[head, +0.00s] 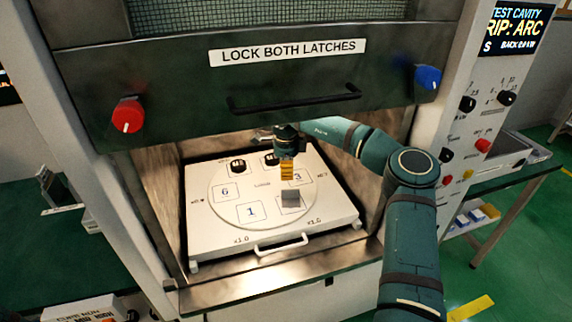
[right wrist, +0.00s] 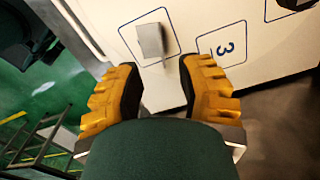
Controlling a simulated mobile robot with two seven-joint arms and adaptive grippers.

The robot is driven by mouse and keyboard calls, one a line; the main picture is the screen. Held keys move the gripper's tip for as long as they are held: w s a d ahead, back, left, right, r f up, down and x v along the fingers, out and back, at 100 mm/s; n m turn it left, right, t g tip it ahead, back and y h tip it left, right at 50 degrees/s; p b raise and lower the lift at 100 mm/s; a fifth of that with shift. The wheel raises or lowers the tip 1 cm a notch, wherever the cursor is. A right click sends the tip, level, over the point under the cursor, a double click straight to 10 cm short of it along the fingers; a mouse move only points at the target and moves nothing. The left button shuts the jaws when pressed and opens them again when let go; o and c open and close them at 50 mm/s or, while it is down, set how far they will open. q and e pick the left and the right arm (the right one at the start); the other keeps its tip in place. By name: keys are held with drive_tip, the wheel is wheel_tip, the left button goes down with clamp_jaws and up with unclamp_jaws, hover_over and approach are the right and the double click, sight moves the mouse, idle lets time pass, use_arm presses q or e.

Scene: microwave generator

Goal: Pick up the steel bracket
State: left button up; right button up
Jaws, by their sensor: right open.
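The steel bracket (head: 290,197) is a small grey block on the white turntable plate (head: 227,214), at the front right, on an outlined square left of and in front of the square marked 3. In the right wrist view the bracket (right wrist: 151,40) stands beyond the fingertips, roughly between their lines. My right gripper (head: 287,175), with yellow fingers, hangs inside the cavity above and just behind the bracket in the head view. In the right wrist view the gripper (right wrist: 157,66) is open and empty, apart from the bracket. My left gripper is not in view.
The raised door (head: 240,80) with a black handle hangs above the cavity. A red latch knob (head: 128,114) and a blue one (head: 428,78) flank it. Dark items (head: 238,166) stand at the plate's back. The tray's front handle (head: 281,245) sticks out.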

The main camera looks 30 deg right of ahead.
sight(286, 198)
wheel_tip(286, 198, down, 11)
drive_tip(key=shift+r+b, duration=0.2)
drive_tip(key=shift+b, duration=0.45)
clamp_jaws()
